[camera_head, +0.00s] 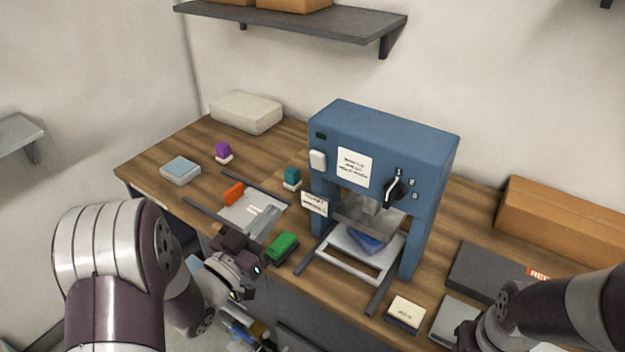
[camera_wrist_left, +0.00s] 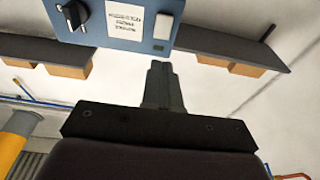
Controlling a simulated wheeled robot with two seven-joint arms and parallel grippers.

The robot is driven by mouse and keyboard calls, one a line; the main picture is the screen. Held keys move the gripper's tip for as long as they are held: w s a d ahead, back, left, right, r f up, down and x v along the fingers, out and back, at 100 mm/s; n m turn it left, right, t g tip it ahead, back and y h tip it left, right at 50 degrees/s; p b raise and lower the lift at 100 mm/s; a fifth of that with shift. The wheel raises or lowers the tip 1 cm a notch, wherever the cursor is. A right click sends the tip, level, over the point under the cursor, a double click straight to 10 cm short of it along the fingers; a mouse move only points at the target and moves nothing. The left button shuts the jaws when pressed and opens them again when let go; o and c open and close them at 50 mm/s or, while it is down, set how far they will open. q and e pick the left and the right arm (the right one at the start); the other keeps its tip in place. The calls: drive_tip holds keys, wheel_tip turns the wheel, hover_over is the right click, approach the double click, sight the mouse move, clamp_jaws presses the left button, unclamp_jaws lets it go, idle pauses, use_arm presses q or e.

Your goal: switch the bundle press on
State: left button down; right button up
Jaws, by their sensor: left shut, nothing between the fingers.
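The bundle press (camera_head: 385,140) is a blue box-shaped machine on the wooden bench. Its front has a black rotary knob (camera_head: 394,189) with small marks around it, a written label (camera_head: 354,167), a white rocker-like piece (camera_head: 317,160) and a small dark window (camera_head: 320,135). My left gripper (camera_head: 268,218) is shut and empty, left of and in front of the press, apart from it. In the left wrist view its closed fingers (camera_wrist_left: 158,72) point toward the panel, with the knob (camera_wrist_left: 72,14) and white piece (camera_wrist_left: 164,26) above them. My right gripper's fingers are hidden.
A blue pad (camera_head: 365,242) lies on the white tray under the press. Green (camera_head: 283,246), teal (camera_head: 292,176), orange (camera_head: 234,194) and purple (camera_head: 222,151) items sit left of it. A cardboard box (camera_head: 560,225) stands right. A shelf (camera_head: 300,24) hangs above.

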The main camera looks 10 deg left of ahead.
use_arm(q)
drive_tip(key=p, duration=0.3)
approach(317, 159)
drive_tip(key=x, duration=0.6)
drive_tip(key=shift+r, duration=0.1)
drive_tip(key=shift+w+d, duration=0.1)
drive_tip(key=shift+w, duration=0.35)
use_arm(e)
wheel_tip(317, 159, up, 4)
drive_tip(key=shift+a+f, duration=0.1)
drive_tip(key=shift+f, duration=0.15)
